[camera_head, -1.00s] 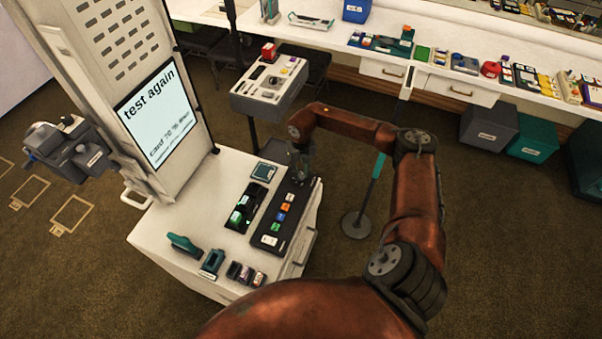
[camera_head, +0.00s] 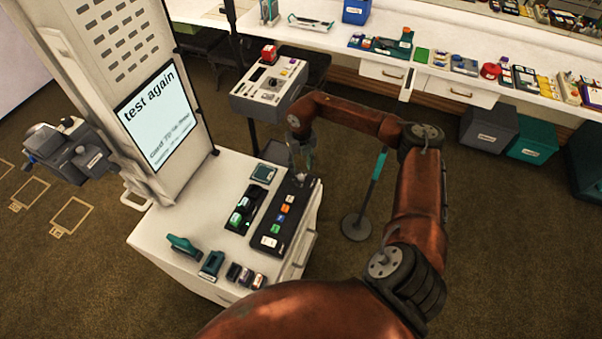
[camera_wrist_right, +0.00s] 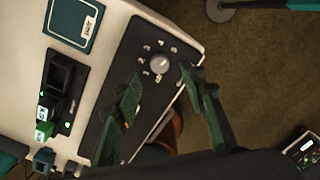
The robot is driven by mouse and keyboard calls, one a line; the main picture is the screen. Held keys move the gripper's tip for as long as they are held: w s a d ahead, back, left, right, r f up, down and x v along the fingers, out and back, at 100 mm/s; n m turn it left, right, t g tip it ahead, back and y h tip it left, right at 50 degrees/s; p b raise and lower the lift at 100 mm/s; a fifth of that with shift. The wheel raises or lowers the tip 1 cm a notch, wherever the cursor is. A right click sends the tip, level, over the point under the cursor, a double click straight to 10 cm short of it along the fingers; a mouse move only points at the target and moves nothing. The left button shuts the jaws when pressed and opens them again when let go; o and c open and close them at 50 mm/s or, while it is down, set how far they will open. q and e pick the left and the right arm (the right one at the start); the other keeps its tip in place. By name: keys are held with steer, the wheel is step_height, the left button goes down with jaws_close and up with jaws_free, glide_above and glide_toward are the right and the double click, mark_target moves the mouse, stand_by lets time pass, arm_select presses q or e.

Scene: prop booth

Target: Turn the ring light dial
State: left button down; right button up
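A round pale dial (camera_wrist_right: 159,64) with white marks around it sits at the far end of a long dark panel (camera_head: 270,230) on the white cart. I cannot read its label. My right gripper (camera_head: 303,165) hangs above that end of the panel. In the right wrist view my right gripper (camera_wrist_right: 163,78) is open, its green fingers on either side of the dial's near side. The dial lies just beyond the fingertips, and no contact shows. In the head view the gripper largely hides the dial. My left gripper is not in view.
The cart (camera_head: 190,215) carries a screen (camera_head: 158,115) reading "test again", coloured buttons and small green devices. A grey box (camera_head: 268,90) with another knob stands behind my right gripper. A post (camera_head: 375,180) stands right of the cart. Open floor lies right.

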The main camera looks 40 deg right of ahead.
mark_target(301, 176)
step_height(301, 176, up, 7)
stand_by(0.3)
steer(key=shift+f, duration=0.15)
stand_by(0.3)
